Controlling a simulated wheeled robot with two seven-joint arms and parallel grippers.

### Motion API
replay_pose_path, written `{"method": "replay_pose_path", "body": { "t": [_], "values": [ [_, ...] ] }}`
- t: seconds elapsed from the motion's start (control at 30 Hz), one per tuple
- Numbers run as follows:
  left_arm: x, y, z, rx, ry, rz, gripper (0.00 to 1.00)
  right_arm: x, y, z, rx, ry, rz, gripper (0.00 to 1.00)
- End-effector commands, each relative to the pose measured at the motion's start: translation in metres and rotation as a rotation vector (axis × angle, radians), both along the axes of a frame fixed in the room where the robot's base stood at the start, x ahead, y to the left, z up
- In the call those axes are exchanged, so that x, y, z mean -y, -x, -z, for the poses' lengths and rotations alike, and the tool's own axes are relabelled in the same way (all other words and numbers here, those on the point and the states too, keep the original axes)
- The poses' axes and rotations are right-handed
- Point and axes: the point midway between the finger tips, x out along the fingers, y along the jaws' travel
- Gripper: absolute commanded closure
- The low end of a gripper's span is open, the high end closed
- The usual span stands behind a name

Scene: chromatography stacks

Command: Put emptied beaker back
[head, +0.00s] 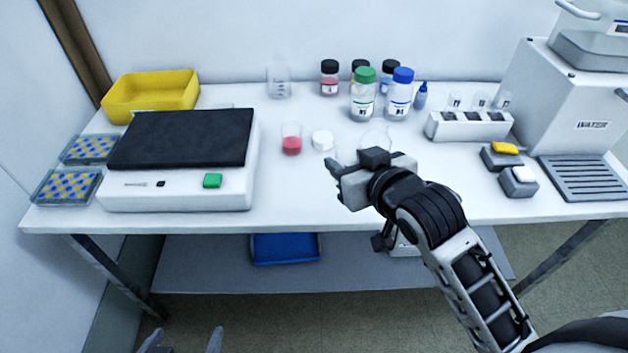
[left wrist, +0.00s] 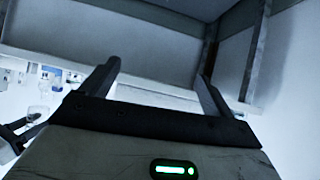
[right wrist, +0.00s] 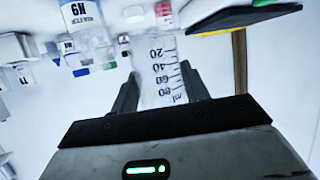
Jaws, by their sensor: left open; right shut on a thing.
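The clear, graduated beaker (right wrist: 160,65) sits between the fingers of my right gripper (right wrist: 158,95) in the right wrist view, and it looks empty. In the head view its rim (head: 376,138) shows just behind my right gripper (head: 350,180), which is shut on it over the front middle of the table. The gripper body hides its lower part, so I cannot tell whether it touches the table. My left gripper (head: 181,341) is open and empty, low in front of the table; its spread fingers show in the left wrist view (left wrist: 155,90).
A beaker of red liquid (head: 291,139) and a white round item (head: 322,139) stand left of the right gripper. Capped bottles (head: 364,100) stand behind it. A black-topped device (head: 180,140) is left; a white rack (head: 470,126) and water machine (head: 580,100) are right.

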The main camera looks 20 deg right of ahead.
Motion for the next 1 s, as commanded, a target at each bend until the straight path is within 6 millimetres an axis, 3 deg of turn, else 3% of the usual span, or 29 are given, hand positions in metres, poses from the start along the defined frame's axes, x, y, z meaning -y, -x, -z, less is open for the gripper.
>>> {"method": "replay_pose_path", "body": {
  "t": [0.23,0.4,0.73,0.87,1.0],
  "values": [
    [0.0,0.0,0.001,0.001,0.003,0.0,0.12,-0.02,-0.061,0.026,0.001,-0.001,0.0,0.78],
    [0.001,-0.001,0.005,0.004,0.01,-0.002,0.12,-0.028,-0.086,0.06,-0.001,0.0,0.0,0.78],
    [0.002,-0.003,0.003,0.017,0.024,-0.005,0.12,-0.035,-0.109,0.089,0.0,0.0,0.0,0.78],
    [0.003,-0.003,0.004,0.015,0.029,-0.007,0.12,-0.035,-0.107,0.109,-0.003,0.002,0.001,0.78],
    [0.003,-0.003,0.004,0.014,0.03,-0.008,0.12,-0.035,-0.107,0.117,0.0,0.0,0.0,0.78]
  ]
}}
